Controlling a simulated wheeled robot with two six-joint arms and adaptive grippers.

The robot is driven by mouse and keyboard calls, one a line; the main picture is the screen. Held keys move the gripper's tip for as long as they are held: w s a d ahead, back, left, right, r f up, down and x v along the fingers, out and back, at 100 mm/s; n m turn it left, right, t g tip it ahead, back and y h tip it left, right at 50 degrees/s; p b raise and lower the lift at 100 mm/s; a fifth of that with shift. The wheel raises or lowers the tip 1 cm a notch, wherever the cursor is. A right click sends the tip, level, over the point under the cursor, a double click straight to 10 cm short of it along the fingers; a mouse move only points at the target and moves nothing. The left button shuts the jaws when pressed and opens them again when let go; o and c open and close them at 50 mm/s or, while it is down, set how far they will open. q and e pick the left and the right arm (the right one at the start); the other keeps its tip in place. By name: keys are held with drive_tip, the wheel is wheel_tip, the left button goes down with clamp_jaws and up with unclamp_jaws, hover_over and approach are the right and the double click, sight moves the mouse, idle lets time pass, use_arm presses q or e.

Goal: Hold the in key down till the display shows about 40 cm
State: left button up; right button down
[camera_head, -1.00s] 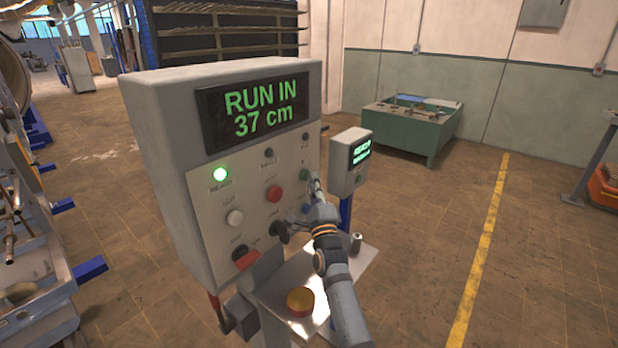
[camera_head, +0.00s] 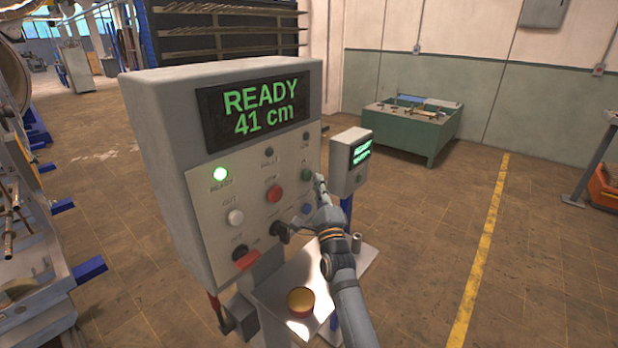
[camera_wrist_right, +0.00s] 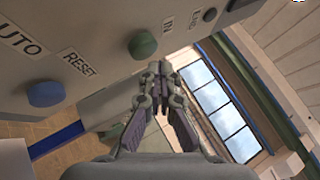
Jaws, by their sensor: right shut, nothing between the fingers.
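The display (camera_head: 258,108) on the grey control box reads "READY 41 cm" in green. The in key is the green button (camera_head: 306,175) on the right of the panel; it also shows in the right wrist view (camera_wrist_right: 142,45), near the label "IN". My right gripper (camera_head: 319,180) is shut and empty. Its fingertips are just to the right of the green button, apart from it. In the right wrist view the closed fingertips (camera_wrist_right: 160,68) are below and right of the button. My left gripper is not in view.
A smaller display box (camera_head: 350,160) stands close behind my right gripper. A metal shelf (camera_head: 270,290) sits below.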

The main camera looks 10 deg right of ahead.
drive_tip(key=shift+s+d+p, duration=0.25)
drive_tip(key=shift+s+d, duration=0.55)
drive_tip(key=shift+s, duration=0.2)
drive_tip(key=shift+s+d+p, duration=0.2)
drive_tip(key=shift+s+d, duration=0.55)
drive_tip(key=shift+s, duration=0.25)
